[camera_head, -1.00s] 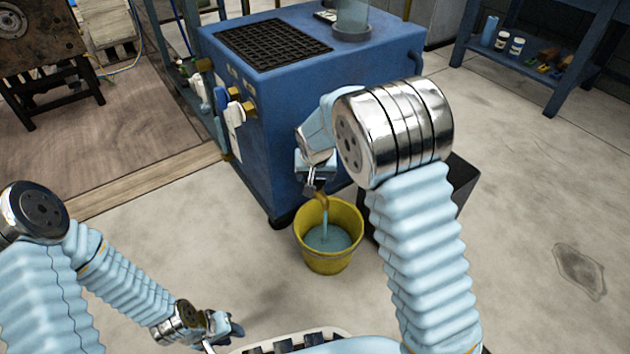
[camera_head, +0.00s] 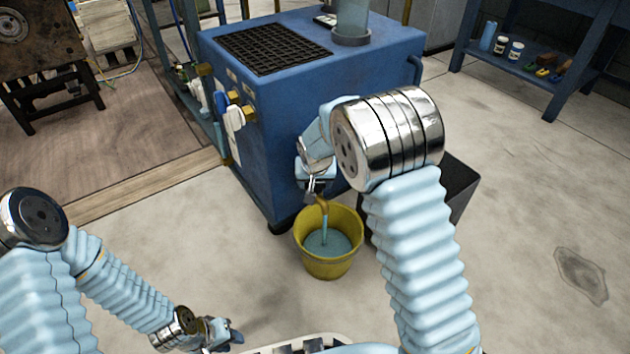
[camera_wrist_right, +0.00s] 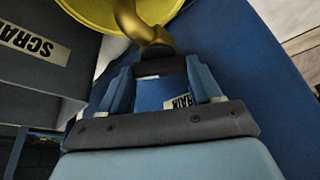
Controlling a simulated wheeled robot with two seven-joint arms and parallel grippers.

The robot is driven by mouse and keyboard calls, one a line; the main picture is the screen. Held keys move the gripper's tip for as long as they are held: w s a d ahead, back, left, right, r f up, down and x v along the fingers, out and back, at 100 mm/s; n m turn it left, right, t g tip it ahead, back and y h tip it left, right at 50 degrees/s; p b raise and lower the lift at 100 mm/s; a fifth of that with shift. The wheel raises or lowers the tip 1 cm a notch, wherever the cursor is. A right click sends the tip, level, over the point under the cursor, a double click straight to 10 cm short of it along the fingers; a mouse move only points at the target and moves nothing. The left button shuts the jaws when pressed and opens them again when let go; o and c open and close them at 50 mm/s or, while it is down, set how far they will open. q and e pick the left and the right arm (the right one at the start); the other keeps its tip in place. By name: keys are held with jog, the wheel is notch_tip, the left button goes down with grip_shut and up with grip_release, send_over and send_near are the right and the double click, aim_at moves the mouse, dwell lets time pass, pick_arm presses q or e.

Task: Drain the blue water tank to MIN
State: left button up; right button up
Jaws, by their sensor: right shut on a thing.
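The blue water tank (camera_head: 285,125) stands at the centre, with a dark grating and a clear cylinder (camera_head: 352,20) on top. A brass spout (camera_head: 322,203) at its lower front pours a stream of water into a yellow bucket (camera_head: 329,268) on the floor, which is partly full. My right gripper (camera_head: 313,188) is at the spout. In the right wrist view, my right gripper (camera_wrist_right: 162,78) is shut on the dark tap handle (camera_wrist_right: 160,63) behind the brass spout (camera_wrist_right: 143,22). I see no readable level mark. My left gripper (camera_head: 226,334) is low at the left, away from the tank.
A dark box (camera_head: 458,190) stands right of the tank, partly behind my right arm. A blue shelf (camera_head: 545,50) with small jars is at the back right.

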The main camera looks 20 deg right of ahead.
jog(key=n, duration=0.2)
jog(key=n+y, duration=0.1)
jog(key=n, duration=0.1)
jog(key=shift+d+y, duration=0.15)
jog(key=shift+y, duration=0.15)
jog(key=shift+n+y, duration=0.5)
jog(key=shift+n, duration=0.7)
jog(key=o, duration=0.8)
jog(key=shift+r, duration=0.1)
